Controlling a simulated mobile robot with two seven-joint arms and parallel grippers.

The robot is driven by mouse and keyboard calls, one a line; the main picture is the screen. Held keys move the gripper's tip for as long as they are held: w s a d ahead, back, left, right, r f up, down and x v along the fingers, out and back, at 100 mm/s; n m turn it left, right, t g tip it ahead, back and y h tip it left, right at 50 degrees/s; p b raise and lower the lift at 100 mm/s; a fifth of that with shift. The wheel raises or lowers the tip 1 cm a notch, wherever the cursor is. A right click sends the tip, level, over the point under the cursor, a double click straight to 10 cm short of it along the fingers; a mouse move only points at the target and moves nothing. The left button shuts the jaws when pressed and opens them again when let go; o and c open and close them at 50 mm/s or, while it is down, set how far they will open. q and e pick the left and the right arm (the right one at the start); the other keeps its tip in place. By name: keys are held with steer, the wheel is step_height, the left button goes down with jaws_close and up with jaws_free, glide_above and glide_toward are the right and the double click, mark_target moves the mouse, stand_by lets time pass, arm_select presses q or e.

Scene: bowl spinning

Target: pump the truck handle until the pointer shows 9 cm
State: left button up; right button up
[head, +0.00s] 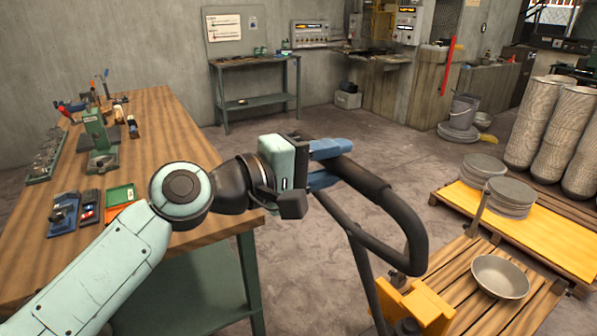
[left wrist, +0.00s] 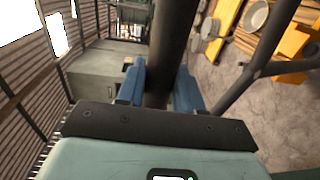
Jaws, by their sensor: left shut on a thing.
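The black looped truck handle (head: 408,232) rises from the yellow truck body (head: 425,308) at the bottom of the head view. My left gripper (head: 335,164) is shut on the upper bar of the handle. In the left wrist view, the dark handle bar (left wrist: 172,45) passes between the blue fingers of my left gripper (left wrist: 160,82). A thin upright post (head: 480,212) stands beside the wooden pallet; I cannot tell whether it is the pointer, and no scale is readable. My right gripper is not in view.
A wooden pallet (head: 447,285) carries a metal bowl (head: 500,277). Behind it, a yellow-topped platform (head: 540,232) holds stacked round plates (head: 510,198). A long workbench (head: 165,125) with tools stands at left, close to my arm. The floor beyond the handle is clear.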

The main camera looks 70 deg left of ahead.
arm_select(q)
steer(key=w, duration=0.3)
steer(key=shift+a+f+p, duration=0.15)
steer(key=shift+p, duration=0.2)
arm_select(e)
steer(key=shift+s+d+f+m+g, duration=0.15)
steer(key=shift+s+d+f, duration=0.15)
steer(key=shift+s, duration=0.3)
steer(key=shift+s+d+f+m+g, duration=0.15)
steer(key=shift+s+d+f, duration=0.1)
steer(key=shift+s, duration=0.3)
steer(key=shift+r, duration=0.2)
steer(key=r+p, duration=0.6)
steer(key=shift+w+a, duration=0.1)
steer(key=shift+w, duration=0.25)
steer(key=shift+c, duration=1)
arm_select(q)
steer(key=w+r, duration=0.2)
steer(key=w, duration=0.4)
steer(key=w+a+r, duration=0.1)
steer(key=w, duration=0.6)
steer(key=shift+a+r, duration=0.25)
steer(key=shift+r, duration=0.1)
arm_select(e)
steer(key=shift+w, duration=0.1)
